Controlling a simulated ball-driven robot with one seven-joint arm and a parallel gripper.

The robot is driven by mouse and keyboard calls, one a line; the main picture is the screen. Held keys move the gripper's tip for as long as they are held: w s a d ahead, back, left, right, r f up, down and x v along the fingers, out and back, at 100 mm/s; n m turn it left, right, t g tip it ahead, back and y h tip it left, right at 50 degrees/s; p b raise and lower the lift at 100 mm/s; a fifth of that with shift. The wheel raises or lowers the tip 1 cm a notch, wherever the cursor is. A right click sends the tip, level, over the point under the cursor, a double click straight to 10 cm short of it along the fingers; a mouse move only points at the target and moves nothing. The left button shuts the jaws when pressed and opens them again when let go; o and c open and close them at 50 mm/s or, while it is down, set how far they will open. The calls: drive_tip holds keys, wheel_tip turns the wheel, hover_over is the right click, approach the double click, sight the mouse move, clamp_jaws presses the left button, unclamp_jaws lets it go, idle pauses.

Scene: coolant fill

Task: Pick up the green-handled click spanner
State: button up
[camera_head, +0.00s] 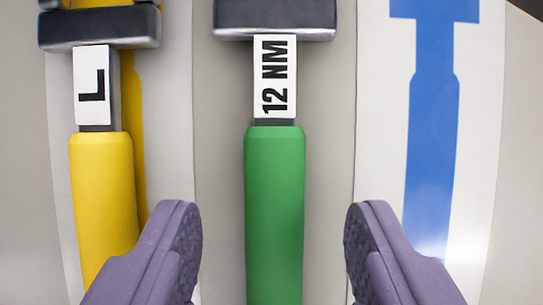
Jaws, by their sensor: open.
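The green-handled click spanner (274,205) lies in the middle of the view, its handle running down out of the bottom edge. A white label reading "12 NM" is on its dark shaft, and its dark grey head is cut off by the top edge. My gripper (273,235) is open, with one purple finger to the left of the green handle and one to the right. A gap shows on both sides, and neither finger appears to touch the handle. The handle's lower end is out of view.
A yellow-handled tool (101,195) labelled "L" lies to the left, close to my left finger, over a yellow silhouette. A blue tool silhouette (433,130) on a white panel is at the right, with no tool on it. Bare grey surface flanks the green handle.

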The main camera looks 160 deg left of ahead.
drive_tip(key=shift+x, duration=0.95)
drive_tip(key=shift+s, duration=0.1)
drive_tip(key=shift+c, duration=0.4)
clamp_jaws()
drive_tip(key=shift+r, duration=0.2)
